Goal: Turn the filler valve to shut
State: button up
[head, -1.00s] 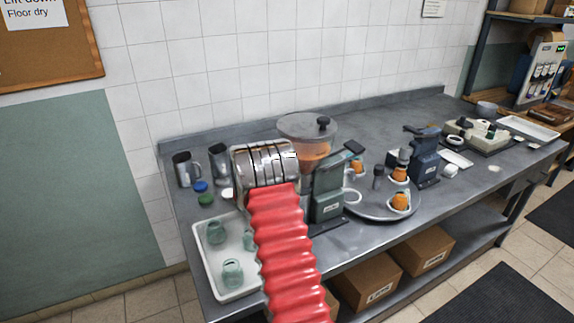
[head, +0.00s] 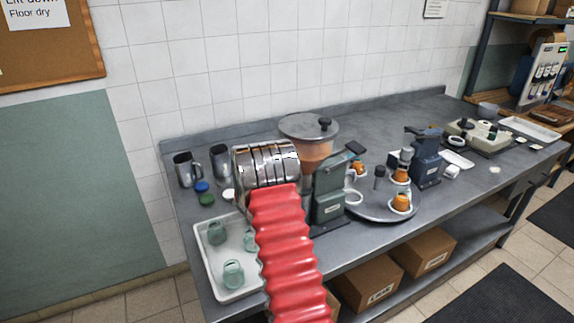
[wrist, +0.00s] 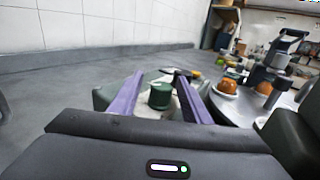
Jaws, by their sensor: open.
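The filler has a clear hopper with orange contents (head: 313,150) and a grey-green body (head: 328,195) on the bench. A dark lever-like part (head: 355,148) sticks out at its upper right; I cannot tell whether it is the valve. In the wrist view my gripper (wrist: 160,78) is open, its two purple fingers spread. A dark green round knob (wrist: 159,96) shows between the fingers, apart from both; I cannot tell if it is the valve's. In the head view my arm's metal end hides the fingers and covers part of the filler's left side.
A white tray (head: 207,275) with green jars stands at the front left. Metal jugs (head: 187,170) and small lids (head: 207,199) stand behind it. Right of the filler is a round turntable (head: 378,215) with orange-filled jars, then a blue-grey machine (head: 425,160). The back of the bench is fairly clear.

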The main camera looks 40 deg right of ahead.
jog(key=v, duration=1.3)
jog(key=shift+a, duration=0.35)
jog(key=s+a+r+m+g+y, duration=0.3)
jog(key=s+a+r+m, duration=0.25)
jog(key=s, duration=0.25)
jog(key=s+a+r+m+g+y, duration=0.2)
jog(key=s+a+r+m+y, duration=0.15)
jog(key=s+a+m, duration=0.3)
jog(key=s+a+r+m+t+y, duration=0.1)
jog(key=s+a+m+t+y, duration=0.1)
jog(key=a, duration=0.7)
jog(key=s+a+r+m+t+y, duration=0.1)
jog(key=s+a+m+y, duration=0.3)
jog(key=s+a, duration=0.3)
jog(key=s+a+r+m+t+y, duration=0.1)
jog(key=s+a+y, duration=0.4)
jog(key=a, duration=0.6)
jog(key=shift+s+m+t, duration=0.15)
jog(key=shift+m+t, duration=0.65)
jog(key=shift+m, duration=0.3)
jog(key=shift+d, duration=0.1)
